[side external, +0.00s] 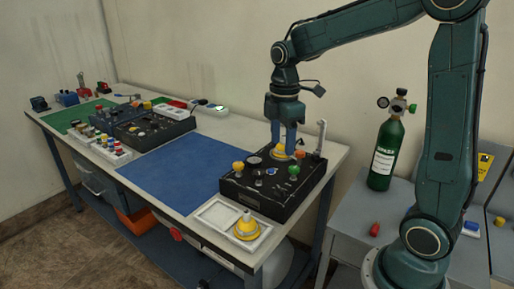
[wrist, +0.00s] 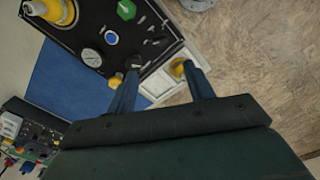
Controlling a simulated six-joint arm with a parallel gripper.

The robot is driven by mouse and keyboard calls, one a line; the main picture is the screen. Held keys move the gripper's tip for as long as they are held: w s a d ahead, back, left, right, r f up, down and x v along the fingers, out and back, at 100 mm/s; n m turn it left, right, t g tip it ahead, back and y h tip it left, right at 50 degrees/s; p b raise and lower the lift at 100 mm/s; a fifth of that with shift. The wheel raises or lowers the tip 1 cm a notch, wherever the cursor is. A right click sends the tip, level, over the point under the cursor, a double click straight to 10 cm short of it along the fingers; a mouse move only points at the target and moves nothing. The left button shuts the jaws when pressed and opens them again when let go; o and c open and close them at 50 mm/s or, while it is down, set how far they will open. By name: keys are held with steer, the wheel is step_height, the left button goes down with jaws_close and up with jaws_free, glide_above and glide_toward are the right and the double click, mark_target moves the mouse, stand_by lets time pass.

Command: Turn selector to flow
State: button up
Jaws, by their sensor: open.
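The black trainer panel (side external: 284,191) sits at the right end of the bench, with a gauge, a blue knob (side external: 271,171), a green knob (side external: 293,171) and yellow fittings on top. My gripper (side external: 284,150) points down over the panel's far part, beside a yellow fitting (side external: 280,152). Its jaws are open. In the wrist view the two fingers (wrist: 160,72) are spread with nothing held; the left one's tip is close to a black knob (wrist: 133,61) in the picture. The blue knob (wrist: 111,38) and green knob (wrist: 126,9) show beyond. I cannot tell which knob is the selector, nor its setting.
A blue mat (side external: 172,170) lies clear to the left, with another panel (side external: 145,130) beyond. A pale upright post (side external: 321,138) rises at the panel's far right. A green cylinder (side external: 386,155) stands on the side table.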

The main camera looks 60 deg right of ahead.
mark_target(280, 188)
steer(key=shift+f, duration=0.1)
step_height(280, 188, down, 14)
steer(key=shift+r, duration=0.25)
stand_by(0.5)
steer(key=c, duration=1)
